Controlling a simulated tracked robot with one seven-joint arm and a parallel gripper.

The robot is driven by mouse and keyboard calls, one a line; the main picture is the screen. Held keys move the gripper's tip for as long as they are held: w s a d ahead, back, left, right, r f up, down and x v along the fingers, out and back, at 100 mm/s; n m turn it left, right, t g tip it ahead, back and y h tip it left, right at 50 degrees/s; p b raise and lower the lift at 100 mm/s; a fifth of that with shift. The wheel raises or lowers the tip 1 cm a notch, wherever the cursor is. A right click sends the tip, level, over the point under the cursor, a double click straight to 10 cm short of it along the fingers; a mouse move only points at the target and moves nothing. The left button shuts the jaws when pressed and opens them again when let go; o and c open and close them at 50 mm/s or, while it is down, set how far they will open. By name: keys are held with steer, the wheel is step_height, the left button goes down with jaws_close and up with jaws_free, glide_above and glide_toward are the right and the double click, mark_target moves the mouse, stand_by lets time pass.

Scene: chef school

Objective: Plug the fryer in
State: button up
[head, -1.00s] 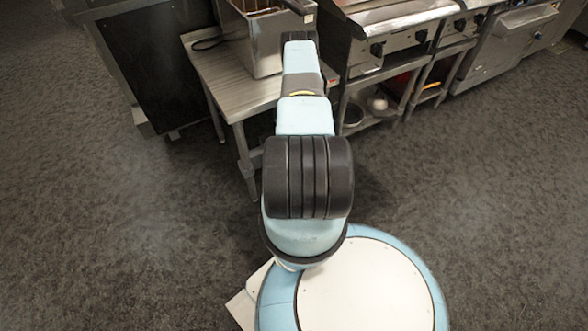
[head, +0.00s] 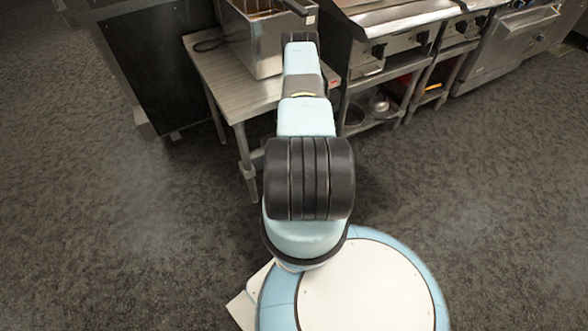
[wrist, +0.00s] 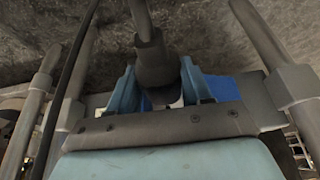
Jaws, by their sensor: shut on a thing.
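The fryer (head: 252,45) is a steel box with a basket in its top. It stands on a low steel table (head: 222,78) at the top of the head view. A short piece of dark cord (head: 207,42) shows on the table to its left. In the wrist view, my gripper (wrist: 157,82) has its blue fingers shut on a dark plug (wrist: 152,62), with a grey cable (wrist: 142,20) running up from it. The plug's far end is hidden between the fingers. My arm hides the gripper in the head view. I see no socket.
A steel cooking range (head: 400,45) with shelves below stands right of the table. A dark cabinet (head: 155,70) stands at the left. A table leg (head: 246,160) reaches down close to my arm. The grey floor (head: 480,190) is clear at both sides.

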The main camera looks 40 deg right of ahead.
steer(key=shift+w+d, duration=0.15)
steer(key=shift+w, duration=0.45)
steer(key=shift+w+d, duration=0.15)
steer(key=shift+w, duration=0.45)
stand_by(0.7)
steer(key=shift+s, duration=0.2)
steer(key=shift+s+a, duration=0.3)
steer(key=shift+s, duration=0.75)
steer(key=shift+s+a, duration=0.25)
steer(key=shift+s, duration=0.75)
steer(key=shift+w+d, duration=0.2)
steer(key=shift+w, duration=0.55)
steer(key=shift+w+d, duration=0.15)
steer(key=shift+w, duration=0.6)
steer(key=shift+w+d, duration=0.2)
steer(key=shift+w, duration=0.55)
stand_by(1.6)
